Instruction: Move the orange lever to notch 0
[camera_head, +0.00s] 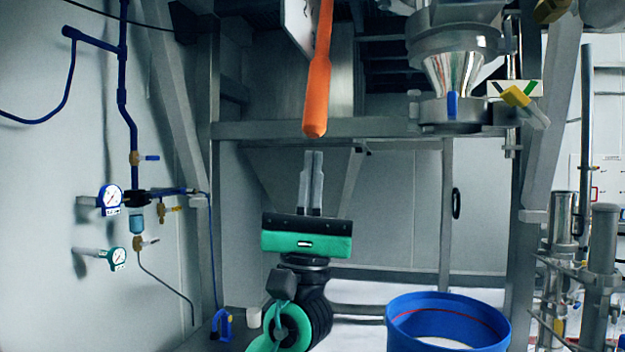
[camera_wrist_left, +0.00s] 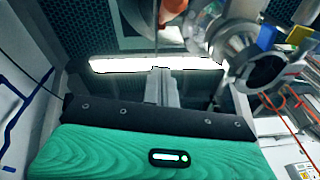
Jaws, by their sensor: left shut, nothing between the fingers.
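The orange lever (camera_head: 317,95) hangs down from the top middle of the head view, with its rounded end lowest. In the left wrist view the lever's end (camera_wrist_left: 172,8) shows at the top edge. My left gripper (camera_head: 313,154) points up with its two fingers together and nothing between them. Its fingertips are a little below the lever's end in the head view, apart from it. Its fingers also show in the left wrist view (camera_wrist_left: 163,72). The lever's upper part and the notches are cut off or not readable. My right gripper is not in view.
A metal frame beam (camera_head: 380,128) crosses behind the lever. A steel sifter outlet (camera_head: 452,75) hangs to the right, above a blue drum (camera_head: 448,322). Gauges (camera_head: 109,196) and blue pipes are on the left wall. The space around my left gripper looks free.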

